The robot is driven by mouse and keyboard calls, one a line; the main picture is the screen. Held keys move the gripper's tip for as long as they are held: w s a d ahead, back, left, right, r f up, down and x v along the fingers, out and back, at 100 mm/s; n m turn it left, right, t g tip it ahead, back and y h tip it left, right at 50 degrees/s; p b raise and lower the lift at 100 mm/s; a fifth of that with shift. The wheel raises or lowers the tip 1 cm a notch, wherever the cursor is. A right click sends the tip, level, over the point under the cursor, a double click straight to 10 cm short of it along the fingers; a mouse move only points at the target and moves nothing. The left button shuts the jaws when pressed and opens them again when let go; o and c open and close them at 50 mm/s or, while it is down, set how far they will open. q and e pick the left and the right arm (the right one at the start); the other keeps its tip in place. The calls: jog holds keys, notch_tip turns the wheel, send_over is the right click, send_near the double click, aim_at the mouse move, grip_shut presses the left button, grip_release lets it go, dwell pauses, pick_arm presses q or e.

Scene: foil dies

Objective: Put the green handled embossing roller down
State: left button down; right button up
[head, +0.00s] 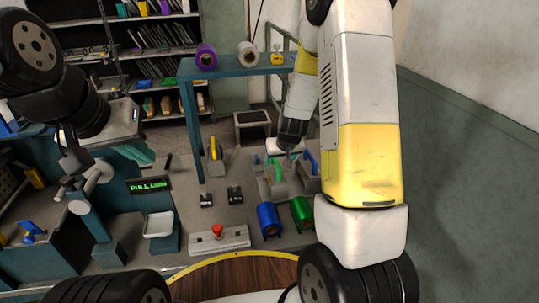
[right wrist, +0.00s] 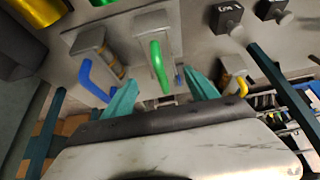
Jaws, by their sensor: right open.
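The green handled embossing roller shows its curved green handle (right wrist: 158,66) in the right wrist view, standing at a grey block (right wrist: 153,24). Its roller end is hidden, and I cannot tell how it is seated. In the head view the green handle (head: 278,171) is below my right wrist. My right gripper (right wrist: 162,88) is open, its teal fingers apart on either side of the handle, with visible gaps and nothing gripped. In the head view my left gripper (head: 141,155) is at the left, away from the roller; its finger opening is unclear.
A blue handle (right wrist: 92,82) stands on one side and a yellow handle (right wrist: 238,86) on the other. Blue (head: 268,219) and green (head: 302,213) foil rolls lie in front. Two dark blocks (head: 235,195) stand nearby. A teal frame (head: 188,130) rises behind.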

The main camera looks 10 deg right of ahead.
jog(key=s+a+r+y, duration=0.1)
jog(key=s+a+r, duration=0.1)
jog(key=s+r, duration=0.85)
jog(key=s+a+r+y, duration=0.1)
jog(key=s+a+r, duration=0.1)
jog(key=s+r, duration=1.3)
jog(key=s, duration=0.2)
jog(key=shift+s+d+r, duration=0.2)
jog(key=shift+d+r, duration=0.05)
jog(key=shift+r, duration=0.1)
